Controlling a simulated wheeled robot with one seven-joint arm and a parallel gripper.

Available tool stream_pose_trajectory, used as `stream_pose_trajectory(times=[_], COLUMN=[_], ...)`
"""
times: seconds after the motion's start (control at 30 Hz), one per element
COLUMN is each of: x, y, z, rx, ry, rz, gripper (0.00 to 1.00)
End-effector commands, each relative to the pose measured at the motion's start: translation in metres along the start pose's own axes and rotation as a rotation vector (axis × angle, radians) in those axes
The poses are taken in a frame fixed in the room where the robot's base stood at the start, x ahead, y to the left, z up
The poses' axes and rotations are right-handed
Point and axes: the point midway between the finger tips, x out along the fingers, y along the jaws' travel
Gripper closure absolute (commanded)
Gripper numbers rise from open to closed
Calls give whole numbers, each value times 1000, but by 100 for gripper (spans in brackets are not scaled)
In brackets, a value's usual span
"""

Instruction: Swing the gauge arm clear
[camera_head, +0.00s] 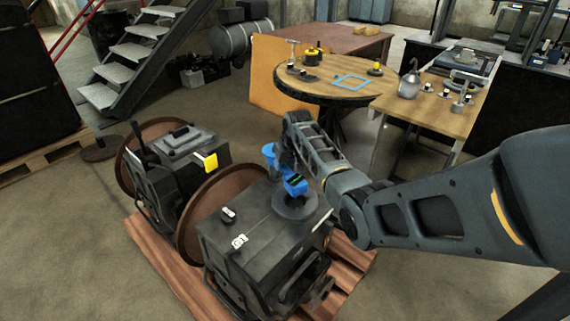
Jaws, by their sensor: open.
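A dark box-shaped engine unit (255,235) stands on a reddish wooden pallet. A dark round disc (295,203) lies on its top. Just above the disc is a small blue part with a dark face and a green mark (295,184), which may be the gauge. A second blue piece (269,153) shows just up and left of it. My gripper (284,168) points down at these blue parts from the end of my arm. It looks open, but its fingers are small and partly hidden. I cannot tell whether it touches the gauge, and no separate gauge arm is clear.
Behind are a round table (330,92) with small parts and a wooden bench (410,108) with a kettle-like can. Metal stairs (130,50) stand at back left.

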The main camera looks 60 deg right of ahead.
Motion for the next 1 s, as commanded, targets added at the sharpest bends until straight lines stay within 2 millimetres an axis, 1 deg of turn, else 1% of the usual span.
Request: stream_pose_trajectory(times=[0.1, 0.37, 0.47, 0.87, 1.0], x=[5, 6, 6, 6, 6], y=[0, 0, 0, 0, 0], z=[0, 0, 0, 0, 0], rx=[0, 0, 0, 0, 0], ry=[0, 1, 1, 0, 0], rz=[0, 0, 0, 0, -1], gripper=[53, 53, 61, 99, 100])
